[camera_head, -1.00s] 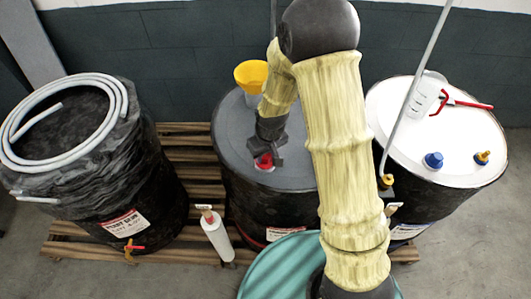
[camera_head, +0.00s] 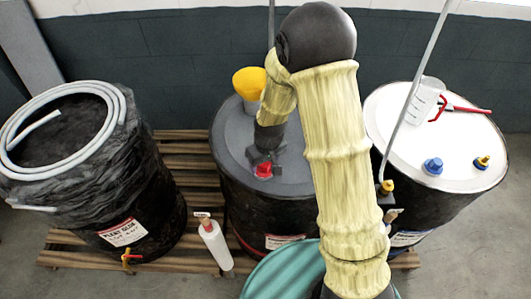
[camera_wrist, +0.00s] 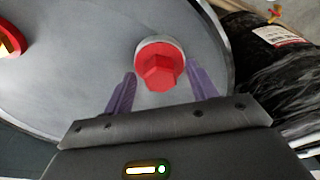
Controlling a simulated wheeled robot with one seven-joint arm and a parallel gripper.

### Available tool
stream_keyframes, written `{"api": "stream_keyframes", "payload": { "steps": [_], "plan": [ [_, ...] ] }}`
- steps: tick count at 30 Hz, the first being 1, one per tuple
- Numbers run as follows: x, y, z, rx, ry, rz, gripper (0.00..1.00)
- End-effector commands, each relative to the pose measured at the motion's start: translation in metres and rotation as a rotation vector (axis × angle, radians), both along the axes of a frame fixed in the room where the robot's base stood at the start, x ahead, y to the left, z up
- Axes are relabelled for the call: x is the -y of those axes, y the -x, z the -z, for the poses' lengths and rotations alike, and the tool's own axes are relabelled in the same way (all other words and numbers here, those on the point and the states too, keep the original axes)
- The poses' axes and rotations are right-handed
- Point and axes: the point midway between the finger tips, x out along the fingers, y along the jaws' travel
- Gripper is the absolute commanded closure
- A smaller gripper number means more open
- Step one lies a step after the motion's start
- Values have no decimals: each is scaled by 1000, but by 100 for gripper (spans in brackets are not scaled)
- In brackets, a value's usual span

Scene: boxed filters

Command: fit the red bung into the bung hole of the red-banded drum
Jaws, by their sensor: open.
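The red bung (camera_head: 263,170) has a hexagonal head and sits on the grey lid of the middle drum (camera_head: 228,140), which shows red banding low on its side. In the wrist view the bung (camera_wrist: 160,68) stands over a pale ring in the lid, covering the hole. It looks upright; how deep it sits I cannot tell. My gripper (camera_head: 264,158) is at the bung. In the wrist view its two purple fingers (camera_wrist: 160,80) are apart, one on each side of the bung, with gaps visible.
A yellow funnel (camera_head: 249,82) stands at the back of the same lid. A hose-topped drum (camera_head: 120,190) is at left, a white-topped drum (camera_head: 400,130) with a jug (camera_head: 424,98) at right. A white bottle (camera_head: 216,243) and teal drum (camera_head: 285,265) are in front.

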Motion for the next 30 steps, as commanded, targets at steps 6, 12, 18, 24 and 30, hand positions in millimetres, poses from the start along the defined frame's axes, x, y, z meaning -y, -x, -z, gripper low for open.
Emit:
{"api": "stream_keyframes", "payload": {
  "steps": [6, 12, 18, 24, 30],
  "plan": [
    [1, 1, -17, 4, -1, 0, 42],
    [3, 5, -46, 6, -2, 0, 42],
    [5, 9, -77, 6, -2, 0, 42],
    [8, 14, -111, 7, -2, 0, 42],
    [10, 19, -147, 6, -2, 0, 42]
  ]
}}
